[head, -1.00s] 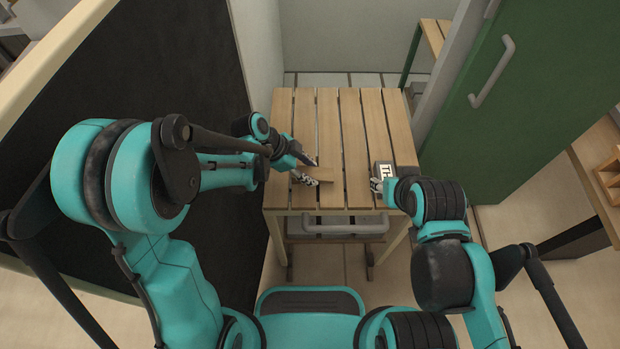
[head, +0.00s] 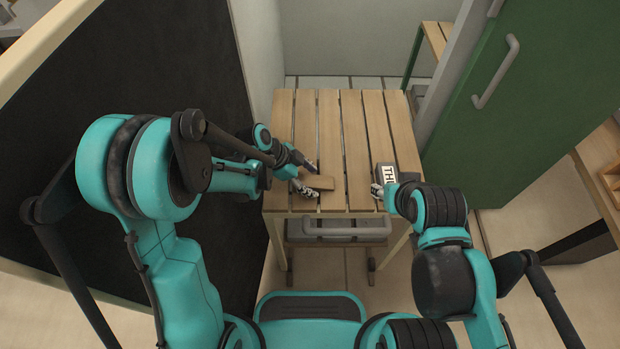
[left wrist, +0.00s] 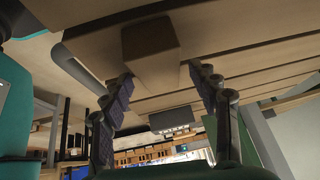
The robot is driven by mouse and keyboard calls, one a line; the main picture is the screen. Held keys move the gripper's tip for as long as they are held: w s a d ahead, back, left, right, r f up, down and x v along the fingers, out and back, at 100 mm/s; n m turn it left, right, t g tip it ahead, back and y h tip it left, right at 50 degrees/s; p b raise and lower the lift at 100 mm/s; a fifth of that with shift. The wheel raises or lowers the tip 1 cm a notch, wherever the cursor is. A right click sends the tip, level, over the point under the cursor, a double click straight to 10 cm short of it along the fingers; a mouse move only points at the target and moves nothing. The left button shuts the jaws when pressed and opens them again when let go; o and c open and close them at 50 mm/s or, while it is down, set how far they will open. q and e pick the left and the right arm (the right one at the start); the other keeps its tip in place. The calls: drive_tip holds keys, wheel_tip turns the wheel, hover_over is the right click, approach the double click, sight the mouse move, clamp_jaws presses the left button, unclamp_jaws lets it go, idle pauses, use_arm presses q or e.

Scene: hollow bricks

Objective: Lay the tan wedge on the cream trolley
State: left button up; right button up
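The tan wedge (head: 324,182) is at the front left of a slatted wooden top (head: 353,140) with a pale frame and a grey bar at its front edge. No other cream trolley stands out. My left gripper (head: 308,177) is low over the slats at the wedge's left end. In the left wrist view, the wedge (left wrist: 150,48) shows between and just beyond the spread fingertips (left wrist: 160,76); I see no firm grip. My right gripper (head: 377,191) is at the front right of the top, beside a grey block; its fingers are too small to read.
The grey block (head: 386,174) bears a white label with dark letters. A green door (head: 530,90) with a pale handle stands at the right, and a dark panel (head: 170,60) at the left. The back and middle slats are clear.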

use_arm(q)
drive_tip(key=shift+r, duration=0.1)
drive_tip(key=shift+a+r+p, duration=0.2)
drive_tip(key=shift+r+p, duration=0.1)
drive_tip(key=shift+r, duration=0.05)
drive_tip(key=p+v, duration=0.3)
drive_tip(key=v, duration=0.8)
drive_tip(key=shift+p, duration=0.4)
